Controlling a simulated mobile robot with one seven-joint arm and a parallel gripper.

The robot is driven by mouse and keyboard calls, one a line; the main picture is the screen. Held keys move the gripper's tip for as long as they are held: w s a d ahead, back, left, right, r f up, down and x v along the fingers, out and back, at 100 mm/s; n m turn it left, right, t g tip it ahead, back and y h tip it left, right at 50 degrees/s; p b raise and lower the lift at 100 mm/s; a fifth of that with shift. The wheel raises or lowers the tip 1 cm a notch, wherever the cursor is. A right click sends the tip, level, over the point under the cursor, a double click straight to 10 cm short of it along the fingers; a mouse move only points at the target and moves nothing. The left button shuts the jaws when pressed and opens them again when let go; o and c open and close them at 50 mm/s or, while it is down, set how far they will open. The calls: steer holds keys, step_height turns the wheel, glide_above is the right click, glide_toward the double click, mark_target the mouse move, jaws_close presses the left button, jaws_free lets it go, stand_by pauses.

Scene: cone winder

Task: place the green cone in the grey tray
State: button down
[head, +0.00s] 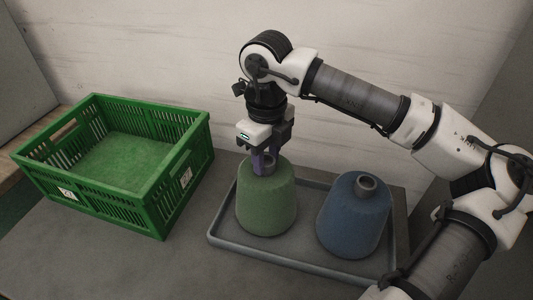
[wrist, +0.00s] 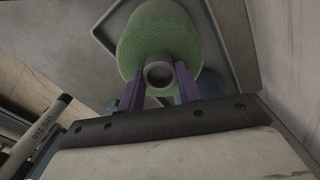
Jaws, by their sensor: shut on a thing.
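The green cone (head: 266,205) is upright over the left part of the grey tray (head: 295,262) in the head view. Its base is inside the tray's outline; I cannot tell whether it rests on the floor of the tray or hangs just above. My gripper (head: 263,163) points down from above and is shut on the cone's neck. In the wrist view the purple fingers (wrist: 158,91) stand on both sides of the neck, with the green cone (wrist: 150,38) beyond and a corner of the grey tray (wrist: 101,32) beside it.
A blue cone (head: 352,218) stands in the right part of the tray, a small gap from the green one. A green crate (head: 150,218), empty, stands to the left on the table (head: 120,268). A pale wall (head: 170,45) rises behind.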

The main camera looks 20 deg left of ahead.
steer(key=c, duration=1)
jaws_free()
steer(key=shift+f, duration=0.1)
steer(key=shift+o, duration=0.2)
step_height(320, 180, up, 12)
steer(key=b, duration=0.1)
steer(key=shift+r, duration=0.2)
